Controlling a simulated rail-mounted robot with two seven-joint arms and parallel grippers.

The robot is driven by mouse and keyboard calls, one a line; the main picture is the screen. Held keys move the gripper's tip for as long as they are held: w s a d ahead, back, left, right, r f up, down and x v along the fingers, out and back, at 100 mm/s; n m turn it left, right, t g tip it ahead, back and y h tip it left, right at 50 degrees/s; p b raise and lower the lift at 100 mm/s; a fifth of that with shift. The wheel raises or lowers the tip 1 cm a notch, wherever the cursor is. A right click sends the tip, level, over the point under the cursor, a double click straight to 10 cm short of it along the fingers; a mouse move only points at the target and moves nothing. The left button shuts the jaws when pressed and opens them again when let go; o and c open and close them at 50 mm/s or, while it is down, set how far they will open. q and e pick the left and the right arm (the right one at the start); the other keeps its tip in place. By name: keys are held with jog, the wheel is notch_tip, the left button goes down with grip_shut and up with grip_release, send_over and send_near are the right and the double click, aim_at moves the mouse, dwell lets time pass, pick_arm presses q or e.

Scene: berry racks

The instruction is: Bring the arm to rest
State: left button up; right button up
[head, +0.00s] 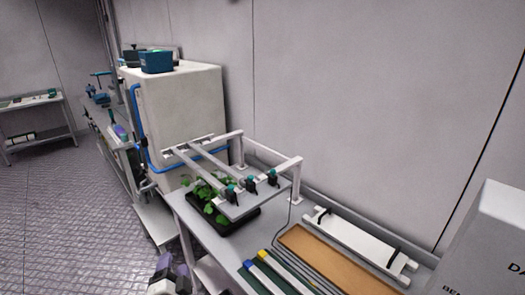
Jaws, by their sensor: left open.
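My left gripper (171,271) shows at the bottom edge, a little left of the middle, with purple and pale parts. It is open, and I see nothing between its fingers. It is in front of the near left side of the grey workbench (219,246), apart from the plants in the picture. Most of the left arm is cut off by the bottom edge. My right gripper is out of view.
A dark tray (235,227) of green plants (207,192) stands under a white rack frame (296,166) with dark clips. A brown board (335,258) lies to the right. A white cabinet (185,105) stands behind. Open floor (75,215) lies left.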

pick_arm(q)
jog(key=s+f+n+g+h, duration=0.1)
jog(key=s+f+n+g, duration=0.35)
jog(key=s, duration=0.85)
jog(key=s+f+n+g+h, duration=0.15)
jog(key=s+f+g, duration=0.35)
jog(key=s+f, duration=0.6)
jog(key=s+f+n+g+h, duration=0.15)
jog(key=s+f+g, duration=0.35)
jog(key=s, duration=1)
notch_tip(320, 180, up, 32)
jog(key=p, duration=3.1)
jog(key=shift+d+f+n+p, duration=0.15)
jog(key=shift+d+n+p, duration=0.2)
jog(key=shift+d+p, duration=0.05)
